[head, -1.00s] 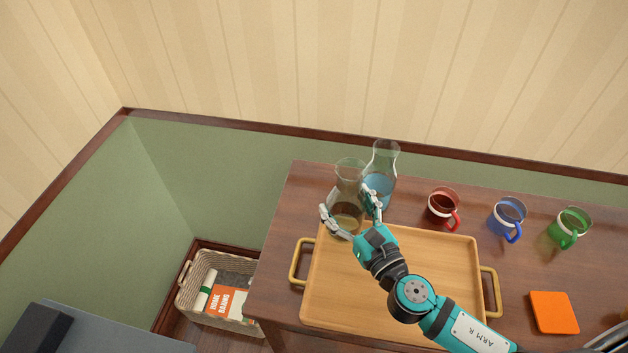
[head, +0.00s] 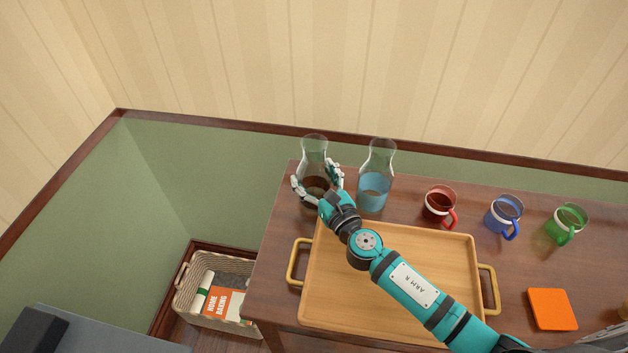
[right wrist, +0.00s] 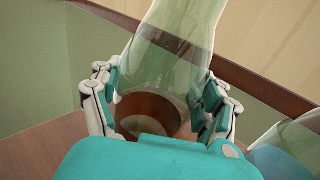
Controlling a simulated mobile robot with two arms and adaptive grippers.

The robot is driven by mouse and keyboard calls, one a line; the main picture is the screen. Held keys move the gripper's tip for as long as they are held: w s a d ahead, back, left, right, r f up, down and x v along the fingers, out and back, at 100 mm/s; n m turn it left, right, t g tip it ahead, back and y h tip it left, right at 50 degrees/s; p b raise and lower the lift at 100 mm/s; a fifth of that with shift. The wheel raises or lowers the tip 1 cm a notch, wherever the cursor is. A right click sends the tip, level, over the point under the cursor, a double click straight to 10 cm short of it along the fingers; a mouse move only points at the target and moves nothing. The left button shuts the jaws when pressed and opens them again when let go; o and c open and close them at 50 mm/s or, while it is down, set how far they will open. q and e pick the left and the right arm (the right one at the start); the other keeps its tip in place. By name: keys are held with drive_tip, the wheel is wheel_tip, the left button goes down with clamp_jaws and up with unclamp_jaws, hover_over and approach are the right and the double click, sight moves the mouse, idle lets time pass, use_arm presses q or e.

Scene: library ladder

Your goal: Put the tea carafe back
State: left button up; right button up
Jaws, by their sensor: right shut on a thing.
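The tea carafe (head: 314,152) is clear glass with brown tea low inside. It is at the back left of the wooden sideboard, behind the tray and left of the carafe of blue liquid (head: 375,185). My right gripper (head: 318,183) is shut on the tea carafe, with a finger on each side of its body. In the right wrist view the tea carafe (right wrist: 170,70) looks upright between the fingers, close over the wood; I cannot tell whether its base touches. My left gripper is not in view.
A wooden tray (head: 390,290) with brass handles lies bare in front. Red (head: 438,205), blue (head: 503,214) and green (head: 566,222) mugs stand in a row to the right. An orange square (head: 552,309) lies at front right. A basket (head: 245,327) is on the floor at left.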

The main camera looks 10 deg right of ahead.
drive_tip(key=shift+r, duration=0.1)
drive_tip(key=shift+f, duration=0.2)
drive_tip(key=o, duration=1.7)
drive_tip(key=shift+f, duration=0.1)
drive_tip(key=shift+s, duration=0.2)
drive_tip(key=b+v, duration=0.1)
drive_tip(key=v, duration=0.9)
drive_tip(key=shift+s+d+b, duration=0.15)
drive_tip(key=shift+s+b, duration=0.15)
drive_tip(key=shift+b, duration=0.1)
drive_tip(key=shift+s+d, duration=0.15)
drive_tip(key=shift+s, duration=0.3)
